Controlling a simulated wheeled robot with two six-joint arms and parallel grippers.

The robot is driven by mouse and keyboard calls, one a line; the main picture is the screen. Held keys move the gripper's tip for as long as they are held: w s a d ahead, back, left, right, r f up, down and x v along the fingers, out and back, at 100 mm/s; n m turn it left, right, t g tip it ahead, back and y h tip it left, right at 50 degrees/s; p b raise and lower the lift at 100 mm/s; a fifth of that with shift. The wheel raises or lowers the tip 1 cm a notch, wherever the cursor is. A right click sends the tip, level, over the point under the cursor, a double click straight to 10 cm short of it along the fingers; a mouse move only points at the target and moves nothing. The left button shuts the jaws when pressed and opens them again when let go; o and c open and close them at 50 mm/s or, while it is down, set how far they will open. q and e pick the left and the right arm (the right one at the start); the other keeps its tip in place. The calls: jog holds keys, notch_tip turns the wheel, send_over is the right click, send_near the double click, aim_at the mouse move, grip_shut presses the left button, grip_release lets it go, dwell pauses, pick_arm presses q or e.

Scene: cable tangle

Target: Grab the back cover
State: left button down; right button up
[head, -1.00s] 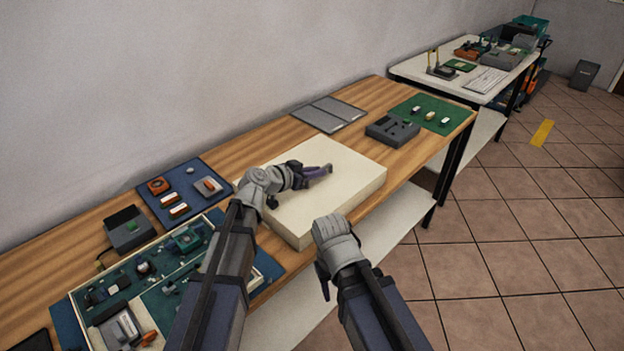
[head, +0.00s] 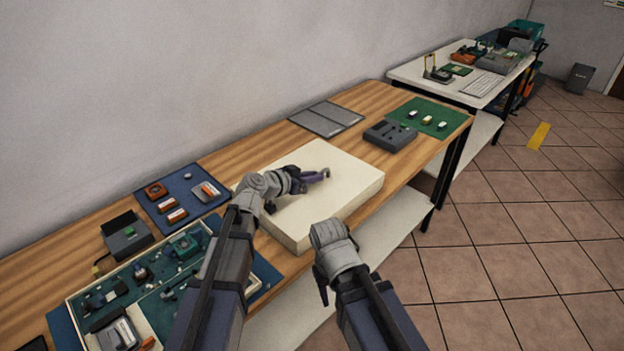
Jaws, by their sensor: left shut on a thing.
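My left gripper (head: 318,177) reaches over the cream block (head: 345,200) on the wooden bench. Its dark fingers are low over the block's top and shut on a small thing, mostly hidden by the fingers. I cannot make out its shape, nor tell whether it is the back cover. No other part in view can be clearly named as the back cover. My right gripper (head: 322,287) hangs in front of the bench's near edge, beside the block and apart from it.
A blue mat (head: 184,220) with small orange and grey parts and a dark grey box (head: 126,236) lie left. A parts tray (head: 203,223) is nearest. Grey panels (head: 326,118), a dark grey device (head: 390,135) and a green mat (head: 432,106) lie beyond the block.

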pick_arm(q)
notch_tip(320, 180, up, 10)
jog(key=p, duration=0.9)
jog(key=shift+p, duration=0.4)
